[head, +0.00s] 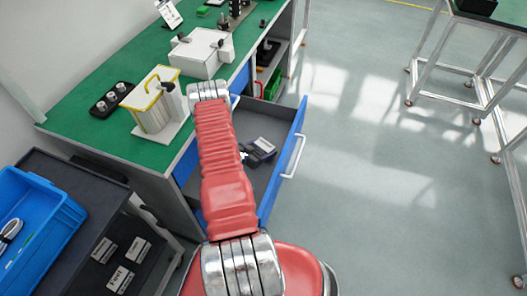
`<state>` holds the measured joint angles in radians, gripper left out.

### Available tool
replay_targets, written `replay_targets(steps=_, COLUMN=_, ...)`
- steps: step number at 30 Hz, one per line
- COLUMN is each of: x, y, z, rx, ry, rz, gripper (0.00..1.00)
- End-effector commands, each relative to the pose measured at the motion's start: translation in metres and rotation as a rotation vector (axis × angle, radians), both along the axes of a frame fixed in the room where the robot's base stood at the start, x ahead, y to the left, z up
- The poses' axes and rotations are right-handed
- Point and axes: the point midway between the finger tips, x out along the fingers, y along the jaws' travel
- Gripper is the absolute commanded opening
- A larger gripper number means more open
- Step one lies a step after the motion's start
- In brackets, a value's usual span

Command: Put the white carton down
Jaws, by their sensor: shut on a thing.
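The white carton (198,63) is over the green bench top in the upper left of the head view, just beyond the wrist of my red arm. My gripper (202,41) is mostly hidden; two small dark grey parts, which look like its fingers, show at the carton's far left and right edges. It is shut on the carton. The carton looks about level. I cannot tell whether its underside touches the bench.
The green bench (75,127) also carries a yellow-framed stand (153,107), a black tray with knobs (112,98) and a black fixture (236,12). A blue-fronted drawer (284,165) stands open under my arm. A blue crate (35,225) is lower left.

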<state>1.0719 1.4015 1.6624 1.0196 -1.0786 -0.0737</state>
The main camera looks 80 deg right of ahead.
Motion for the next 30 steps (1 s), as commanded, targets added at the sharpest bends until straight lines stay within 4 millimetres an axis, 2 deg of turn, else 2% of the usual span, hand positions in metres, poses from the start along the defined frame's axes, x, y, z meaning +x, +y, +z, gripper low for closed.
replay_targets(steps=6, x=0.0, y=0.0, z=-0.018, rx=-0.001, ry=0.0, rz=0.0, gripper=0.43)
replay_targets(steps=17, x=0.0, y=0.0, z=-0.02, rx=-0.001, ry=0.0, rz=0.0, gripper=0.43)
replay_targets(steps=18, x=0.0, y=0.0, z=-0.021, rx=-0.001, ry=0.0, rz=0.0, gripper=0.71)
replay_targets(steps=26, x=0.0, y=0.0, z=-0.02, rx=0.0, ry=-0.001, rz=0.0, gripper=0.89)
replay_targets(steps=30, x=0.0, y=0.0, z=-0.02, rx=0.0, ry=-0.001, rz=0.0, gripper=0.89)
